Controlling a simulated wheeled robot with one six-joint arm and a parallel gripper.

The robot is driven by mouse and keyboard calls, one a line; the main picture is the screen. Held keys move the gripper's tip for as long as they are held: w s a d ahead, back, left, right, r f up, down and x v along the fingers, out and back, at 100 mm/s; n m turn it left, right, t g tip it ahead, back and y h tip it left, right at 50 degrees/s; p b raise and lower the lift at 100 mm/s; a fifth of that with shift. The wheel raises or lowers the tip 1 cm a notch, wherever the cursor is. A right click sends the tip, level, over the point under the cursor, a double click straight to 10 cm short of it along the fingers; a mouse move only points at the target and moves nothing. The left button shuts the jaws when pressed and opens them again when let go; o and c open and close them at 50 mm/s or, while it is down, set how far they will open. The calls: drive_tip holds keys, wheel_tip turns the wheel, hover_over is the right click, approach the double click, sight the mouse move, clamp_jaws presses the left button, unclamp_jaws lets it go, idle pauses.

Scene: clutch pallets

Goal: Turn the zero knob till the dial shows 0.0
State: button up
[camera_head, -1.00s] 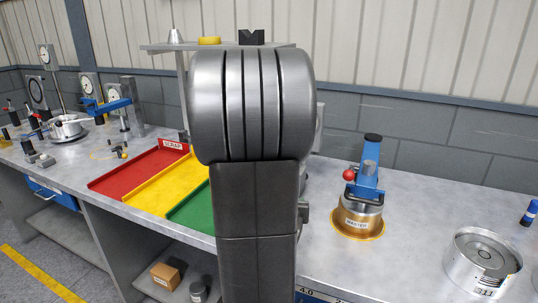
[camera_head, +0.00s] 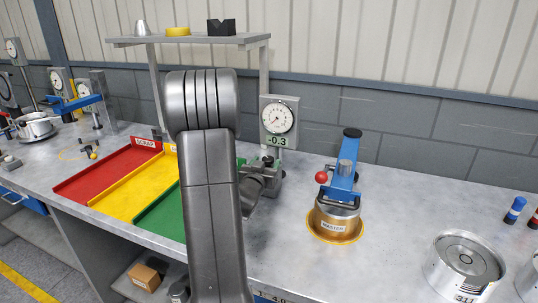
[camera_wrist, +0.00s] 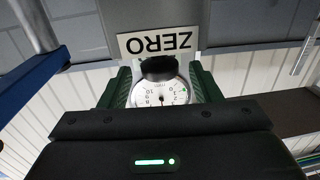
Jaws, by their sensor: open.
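The dial (camera_head: 278,118) stands on the bench under the shelf in the head view. Its display (camera_head: 278,141) reads -0.3. In the wrist view, the dial face (camera_wrist: 160,93) shows behind the dark zero knob (camera_wrist: 158,68), beneath an upside-down ZERO label (camera_wrist: 158,43). My gripper (camera_wrist: 161,74) is open, with one green finger on each side of the knob. I cannot tell whether either finger touches it. In the head view, my arm partly hides the gripper, which is low in front of the dial's stand.
A gold MASTER clutch (camera_head: 335,222) with a blue handle and red ball stands right of the dial. A silver clutch (camera_head: 466,262) is farther right. Red (camera_head: 98,172), yellow and green trays lie left of my arm. A shelf (camera_head: 190,40) overhangs behind.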

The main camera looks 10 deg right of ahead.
sight(269, 157)
drive_tip(key=shift+p+x, duration=0.35)
drive_tip(key=shift+x, duration=2)
drive_tip(key=c, duration=1)
